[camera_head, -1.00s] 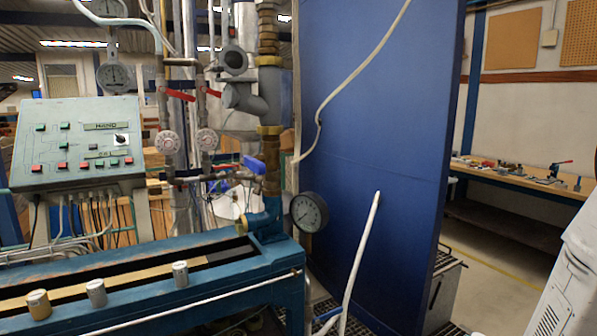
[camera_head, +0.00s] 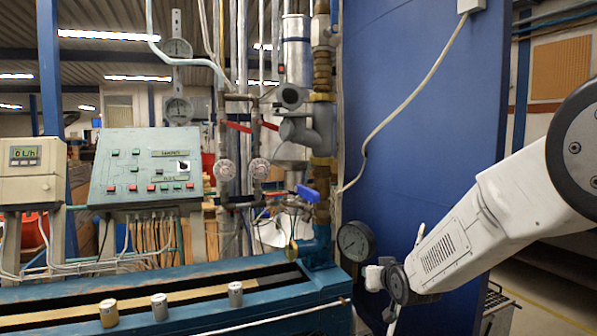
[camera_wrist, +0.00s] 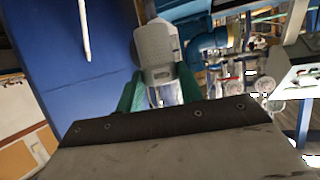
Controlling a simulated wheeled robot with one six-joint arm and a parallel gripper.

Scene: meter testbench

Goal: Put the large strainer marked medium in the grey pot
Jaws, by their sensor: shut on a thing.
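In the wrist view my gripper (camera_wrist: 160,86) has two green fingers shut on a pale grey, speckled cylinder (camera_wrist: 157,45), which looks like the strainer. Its marking cannot be read. In the head view my arm reaches in from the right; its end is in front of the blue panel, and the fingers and held strainer cannot be made out there. A grey fitting (camera_head: 301,130) with a round open mouth sits on the pipework, left of and above my arm's end; it may be the grey pot. Three small cylinders, one gold (camera_head: 109,313) and two silver (camera_head: 159,306), stand on the bench.
The blue panel (camera_head: 420,130) with a pale cable is behind. Brass pipework, a blue valve handle (camera_head: 308,194) and red handles crowd around the grey fitting. The control box (camera_head: 145,165) is at left.

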